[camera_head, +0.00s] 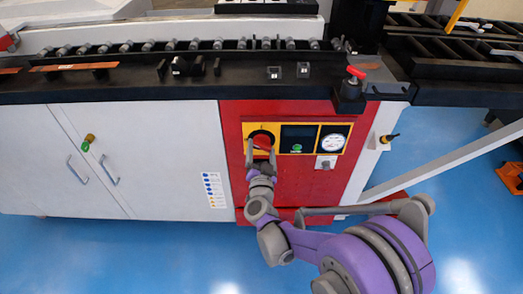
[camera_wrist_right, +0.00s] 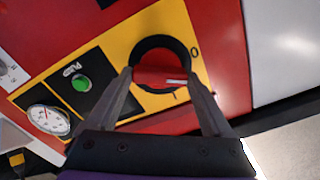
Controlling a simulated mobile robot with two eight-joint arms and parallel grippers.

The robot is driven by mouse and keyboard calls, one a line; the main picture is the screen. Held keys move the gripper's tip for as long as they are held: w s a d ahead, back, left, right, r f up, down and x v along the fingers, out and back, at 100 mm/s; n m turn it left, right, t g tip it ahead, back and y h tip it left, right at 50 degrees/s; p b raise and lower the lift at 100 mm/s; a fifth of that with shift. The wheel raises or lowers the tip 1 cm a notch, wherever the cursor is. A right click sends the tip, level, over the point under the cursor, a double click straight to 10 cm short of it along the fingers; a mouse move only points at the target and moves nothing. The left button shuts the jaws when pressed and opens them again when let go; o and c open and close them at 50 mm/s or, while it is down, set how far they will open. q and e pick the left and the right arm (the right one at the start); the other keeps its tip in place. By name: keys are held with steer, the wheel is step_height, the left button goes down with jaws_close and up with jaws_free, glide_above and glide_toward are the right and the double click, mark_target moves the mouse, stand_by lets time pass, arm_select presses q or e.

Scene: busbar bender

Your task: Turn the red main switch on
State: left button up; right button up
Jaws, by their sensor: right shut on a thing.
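The red main switch (camera_head: 262,141) sits in a black ring on the yellow panel of the machine's red front. It also shows in the right wrist view (camera_wrist_right: 160,76), with its white mark near the "I" label and the "0" label farther up to the right. My right gripper (camera_head: 261,150) reaches the switch from below, its two fingers on either side of the red handle. It is shut on the handle; the fingers partly cover the ring in the right wrist view (camera_wrist_right: 160,82). My left gripper is not in view.
Right of the switch on the yellow panel (camera_wrist_right: 30,92) are a green button (camera_head: 297,148) and a round gauge (camera_head: 332,142). A grey socket (camera_head: 325,162) is below. White cabinet doors (camera_head: 100,150) stand left. The blue floor (camera_head: 150,260) in front is clear.

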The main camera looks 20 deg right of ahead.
steer(key=m, duration=0.6)
steer(key=m+p, duration=0.1)
steer(key=m, duration=0.4)
steer(key=shift+m, duration=0.3)
stand_by(0.4)
steer(key=o, duration=1.1)
steer(key=shift+o, duration=0.2)
steer(key=shift+s, duration=0.1)
steer(key=v, duration=1)
steer(key=shift+s+p, duration=0.3)
steer(key=shift+p, duration=0.05)
steer(key=shift+a, duration=0.1)
